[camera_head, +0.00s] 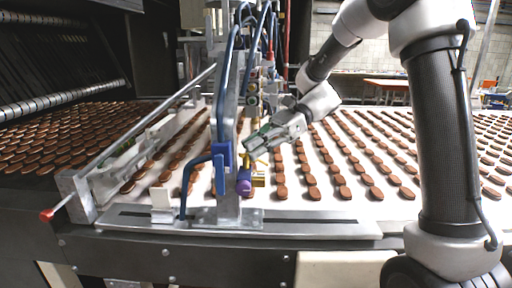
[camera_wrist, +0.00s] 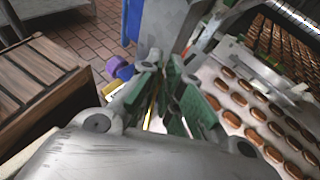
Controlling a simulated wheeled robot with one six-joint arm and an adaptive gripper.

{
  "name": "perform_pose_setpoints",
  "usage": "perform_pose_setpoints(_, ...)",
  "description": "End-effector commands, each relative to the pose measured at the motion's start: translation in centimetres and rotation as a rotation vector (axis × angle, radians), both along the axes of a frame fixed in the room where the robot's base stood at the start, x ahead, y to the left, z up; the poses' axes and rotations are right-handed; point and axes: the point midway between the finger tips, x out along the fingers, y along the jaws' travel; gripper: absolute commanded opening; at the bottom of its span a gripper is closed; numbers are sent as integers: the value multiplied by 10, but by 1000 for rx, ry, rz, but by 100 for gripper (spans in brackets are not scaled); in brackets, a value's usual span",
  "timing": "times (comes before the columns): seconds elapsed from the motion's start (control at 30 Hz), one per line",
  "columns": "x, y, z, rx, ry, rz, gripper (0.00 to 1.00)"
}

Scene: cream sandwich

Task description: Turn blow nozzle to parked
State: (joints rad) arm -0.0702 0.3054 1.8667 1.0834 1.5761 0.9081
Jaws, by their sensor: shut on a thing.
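The blow nozzle, a purple and brass-yellow fitting (camera_head: 245,182), sits low on the front of the grey metal post, above the biscuit belt. Its purple end (camera_wrist: 122,69) also shows in the wrist view, left of the fingers. My gripper (camera_head: 251,150) reaches in from the right, just above the purple part. In the wrist view my gripper (camera_wrist: 166,78) has its green-padded fingers close together beside the post, with a strip of yellow by the left finger. It is shut on the nozzle, though the fingers hide the exact grip.
The grey post (camera_head: 230,120) carries blue hoses and a blue clamp (camera_head: 222,154). Rows of brown biscuits lie on the white belt (camera_head: 330,190) on both sides. A metal rail (camera_head: 300,225) runs along the front, with a small white block (camera_head: 161,200) to the left.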

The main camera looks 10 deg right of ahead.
Motion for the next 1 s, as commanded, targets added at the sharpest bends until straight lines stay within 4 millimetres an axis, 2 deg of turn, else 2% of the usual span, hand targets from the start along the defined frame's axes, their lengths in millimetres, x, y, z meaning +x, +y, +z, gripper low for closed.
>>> perform_pose_setpoints(0.5,7,7,-1,0,4,384,0)
perform_pose_setpoints(1.0,8,8,-2,-1,6,488,0)
